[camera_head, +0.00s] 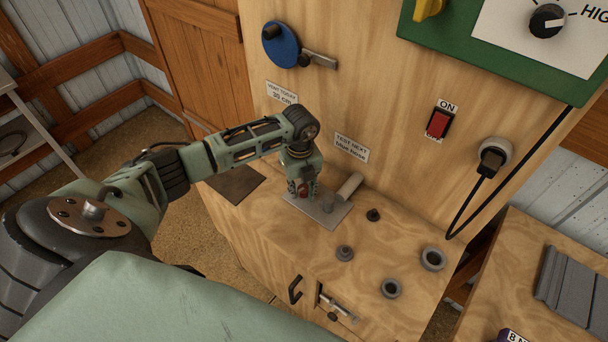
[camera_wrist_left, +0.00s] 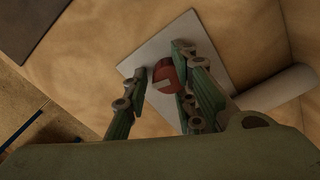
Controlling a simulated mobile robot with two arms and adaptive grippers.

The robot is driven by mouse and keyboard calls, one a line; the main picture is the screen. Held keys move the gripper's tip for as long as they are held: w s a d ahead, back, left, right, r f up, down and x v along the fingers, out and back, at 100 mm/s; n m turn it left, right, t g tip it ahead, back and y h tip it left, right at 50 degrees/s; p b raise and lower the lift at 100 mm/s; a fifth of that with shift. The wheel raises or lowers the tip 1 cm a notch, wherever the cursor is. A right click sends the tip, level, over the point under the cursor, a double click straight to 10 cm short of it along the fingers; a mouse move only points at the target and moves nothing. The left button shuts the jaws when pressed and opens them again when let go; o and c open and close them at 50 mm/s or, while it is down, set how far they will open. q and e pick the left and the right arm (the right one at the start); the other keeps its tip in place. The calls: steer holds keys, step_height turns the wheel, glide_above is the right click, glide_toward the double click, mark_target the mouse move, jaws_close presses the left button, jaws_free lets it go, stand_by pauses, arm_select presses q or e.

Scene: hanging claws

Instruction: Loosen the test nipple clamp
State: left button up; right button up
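A red knob, which I take to be the clamp's, shows in the left wrist view (camera_wrist_left: 164,77) over a pale grey plate (camera_wrist_left: 215,40). In the head view the plate (camera_head: 330,214) lies on the wooden bench top, with a grey cylinder (camera_head: 349,186) at its back right. My left gripper (camera_head: 303,190) points down over the plate's left part. Its fingers (camera_wrist_left: 160,75) stand on either side of the red knob, with a thin gap showing on the left; contact on the right is unclear. My right gripper is not in view.
Small grey fittings (camera_head: 345,253) and rings (camera_head: 433,259) stand on the bench to the right. A dark flat plate (camera_head: 237,185) lies at left. The upright panel behind carries a red switch (camera_head: 438,123), a plug (camera_head: 491,159) and a blue disc (camera_head: 281,44).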

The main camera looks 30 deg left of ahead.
mark_target(301, 190)
arm_select(q)
steer(key=o, duration=0.6)
steer(key=shift+s+d+f, duration=0.15)
steer(key=shift+s+f, duration=0.05)
steer(key=shift+s, duration=0.2)
steer(key=shift+c, duration=0.2)
steer(key=shift+o, duration=0.2)
steer(key=shift+w+r, duration=0.1)
steer(key=shift+w, duration=0.05)
steer(key=shift+w+r, duration=0.1)
steer(key=shift+r+p, duration=0.45)
steer(key=shift+r, duration=0.05)
steer(key=shift+w+r+p, duration=0.1)
steer(key=shift+r+p, duration=1.8)
steer(key=shift+r, duration=0.65)
steer(key=shift+f, duration=0.1)
